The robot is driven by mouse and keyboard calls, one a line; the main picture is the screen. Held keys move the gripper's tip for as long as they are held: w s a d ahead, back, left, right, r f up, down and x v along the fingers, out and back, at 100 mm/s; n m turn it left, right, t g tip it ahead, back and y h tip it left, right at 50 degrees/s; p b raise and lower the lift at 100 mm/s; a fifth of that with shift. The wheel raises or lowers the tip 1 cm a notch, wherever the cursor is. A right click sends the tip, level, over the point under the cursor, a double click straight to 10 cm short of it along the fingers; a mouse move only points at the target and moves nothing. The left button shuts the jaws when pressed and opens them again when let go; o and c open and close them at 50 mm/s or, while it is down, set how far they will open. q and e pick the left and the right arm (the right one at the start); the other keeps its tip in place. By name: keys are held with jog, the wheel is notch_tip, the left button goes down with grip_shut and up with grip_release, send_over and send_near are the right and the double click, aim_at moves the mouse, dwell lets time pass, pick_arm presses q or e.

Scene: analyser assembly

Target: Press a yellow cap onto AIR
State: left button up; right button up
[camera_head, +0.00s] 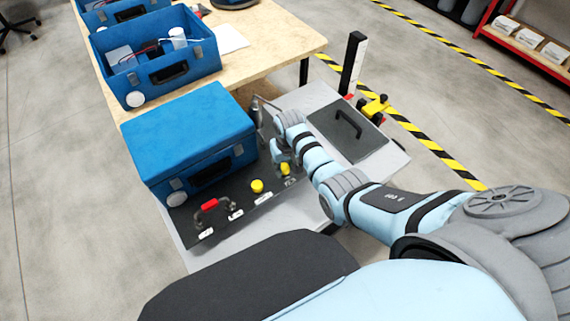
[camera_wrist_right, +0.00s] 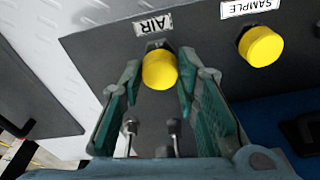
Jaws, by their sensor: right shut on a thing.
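In the right wrist view, a yellow cap (camera_wrist_right: 159,69) sits between the fingers of my right gripper (camera_wrist_right: 157,82), which is shut on it. The cap is at the port just below the AIR label (camera_wrist_right: 153,24); a little dark port shows behind it, and I cannot tell how far the cap sits on it. A second yellow cap (camera_wrist_right: 261,46) is on the port below the SAMPLE label (camera_wrist_right: 250,8), beside the gripper. In the head view, my right gripper (camera_head: 283,158) is over the right part of the dark panel (camera_head: 233,211), by the AIR cap (camera_head: 286,169).
A red-gripped handle (camera_head: 210,205) is on the panel's left. A grey plate with a black handle (camera_head: 347,125) lies to the right. Open blue cases (camera_head: 150,75) stand on the wooden table behind.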

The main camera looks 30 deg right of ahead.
jog(key=shift+f+b, duration=0.3)
jog(key=shift+f, duration=0.15)
jog(key=o, duration=0.8)
notch_tip(320, 180, up, 12)
jog(key=s, duration=0.1)
jog(key=shift+s, duration=0.2)
jog(key=shift+f, duration=0.1)
